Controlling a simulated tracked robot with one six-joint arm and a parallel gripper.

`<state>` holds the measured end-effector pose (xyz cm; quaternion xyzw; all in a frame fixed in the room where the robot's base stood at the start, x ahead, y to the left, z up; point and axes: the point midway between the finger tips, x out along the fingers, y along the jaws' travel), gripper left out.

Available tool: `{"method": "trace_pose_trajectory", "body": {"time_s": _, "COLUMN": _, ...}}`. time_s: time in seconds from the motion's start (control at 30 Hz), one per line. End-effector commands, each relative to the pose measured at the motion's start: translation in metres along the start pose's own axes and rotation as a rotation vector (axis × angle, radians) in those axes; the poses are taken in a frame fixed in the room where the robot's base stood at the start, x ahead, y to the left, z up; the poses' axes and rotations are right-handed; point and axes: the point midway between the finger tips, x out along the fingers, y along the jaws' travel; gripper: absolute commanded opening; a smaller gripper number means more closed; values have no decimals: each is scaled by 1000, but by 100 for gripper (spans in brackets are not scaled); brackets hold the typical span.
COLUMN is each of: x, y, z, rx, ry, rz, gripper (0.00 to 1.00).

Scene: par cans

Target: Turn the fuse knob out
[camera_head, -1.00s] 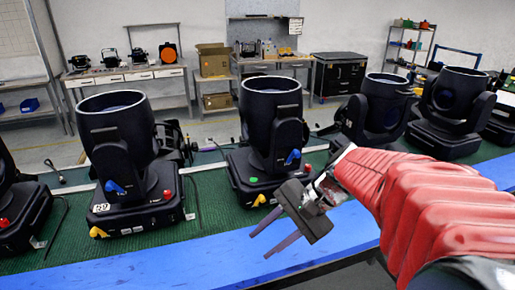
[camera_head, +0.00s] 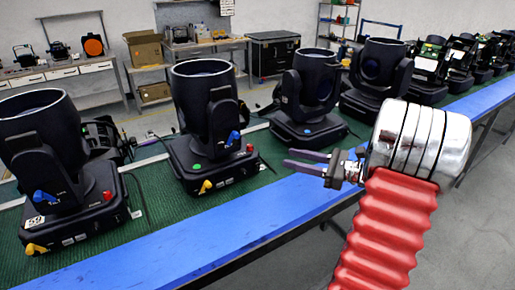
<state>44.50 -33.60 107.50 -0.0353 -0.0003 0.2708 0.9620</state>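A black moving-head par can (camera_head: 205,112) stands on the green-topped bench in the middle left of the head view. Its base carries a yellow knob (camera_head: 206,186) at the front, a small red knob (camera_head: 250,148) at the right and a blue knob (camera_head: 234,137) on the yoke. Which one is the fuse knob, I cannot tell. My gripper (camera_head: 287,158) is right of this par can, with its two dark fingers pointing left and apart. Nothing shows between them. It appears clear of the knobs.
Another par can (camera_head: 45,150), labelled 59, stands to the left with similar knobs. More par cans (camera_head: 308,95) stand in a row to the right. The blue bench edge (camera_head: 150,250) runs along the front. Open floor (camera_head: 490,180) lies at the right.

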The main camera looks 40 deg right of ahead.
Motion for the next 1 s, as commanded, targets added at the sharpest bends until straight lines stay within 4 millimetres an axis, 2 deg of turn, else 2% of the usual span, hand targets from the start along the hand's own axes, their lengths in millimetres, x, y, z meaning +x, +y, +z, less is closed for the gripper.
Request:
{"method": "trace_pose_trajectory", "body": {"time_s": 0.13, "x": -8, "y": -8, "z": -1, "rx": 17, "ry": -20, "rz": -24, "gripper": 35}}
{"method": "trace_pose_trajectory", "body": {"time_s": 0.53, "x": -3, "y": -7, "z": -1, "rx": 15, "ry": -19, "rz": -20, "gripper": 35}}
{"method": "trace_pose_trajectory", "body": {"time_s": 0.67, "x": 8, "y": -7, "z": -1, "rx": 15, "ry": -17, "rz": -20, "gripper": 35}}
{"method": "trace_pose_trajectory", "body": {"time_s": 1.0, "x": 58, "y": -7, "z": 0, "rx": 14, "ry": -17, "rz": -17, "gripper": 35}}
